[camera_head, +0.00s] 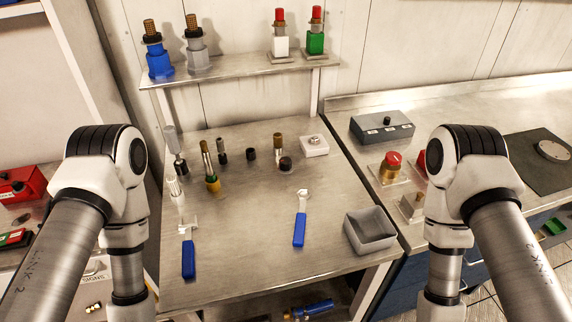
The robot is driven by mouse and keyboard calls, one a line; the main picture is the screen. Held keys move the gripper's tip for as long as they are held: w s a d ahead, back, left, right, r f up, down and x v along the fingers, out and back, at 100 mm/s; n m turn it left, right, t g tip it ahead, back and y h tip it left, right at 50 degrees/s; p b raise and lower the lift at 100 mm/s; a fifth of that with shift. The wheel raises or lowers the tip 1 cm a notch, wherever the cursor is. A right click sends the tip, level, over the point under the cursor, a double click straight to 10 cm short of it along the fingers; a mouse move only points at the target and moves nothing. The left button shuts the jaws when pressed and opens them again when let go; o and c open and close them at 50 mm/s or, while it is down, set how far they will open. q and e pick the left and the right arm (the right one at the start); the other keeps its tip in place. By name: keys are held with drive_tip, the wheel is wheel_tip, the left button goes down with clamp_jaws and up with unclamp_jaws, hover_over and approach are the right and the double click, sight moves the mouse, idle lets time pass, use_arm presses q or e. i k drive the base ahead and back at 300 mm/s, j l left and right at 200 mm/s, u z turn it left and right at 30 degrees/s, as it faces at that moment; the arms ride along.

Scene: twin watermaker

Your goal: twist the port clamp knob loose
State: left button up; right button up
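I cannot tell for sure which part is the port clamp knob. A brass fitting with a red round top (393,162) stands on a square plate on the right counter. Another red top (421,161) shows beside it, partly hidden by my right arm. A smaller fitting with a brass top (415,203) stands nearer, close to that arm. On the metal table, a white block with a small round metal knob (314,142) sits at the back right. Both my arms bend downward at the picture's sides, and their grippers are out of the frame.
The metal table (250,260) holds two blue-handled tools (299,229), a grey open bin (370,230) and several upright fittings. A shelf (240,72) behind carries blue, grey, white and green fittings. A grey box (382,128) stands on the right counter. The table's front middle is clear.

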sight(285, 163)
drive_tip(key=k+l+z, duration=0.15)
drive_tip(key=l+z, duration=0.15)
drive_tip(key=l, duration=0.35)
drive_tip(key=l+z, duration=0.25)
drive_tip(key=l, duration=0.4)
drive_tip(key=k, duration=0.05)
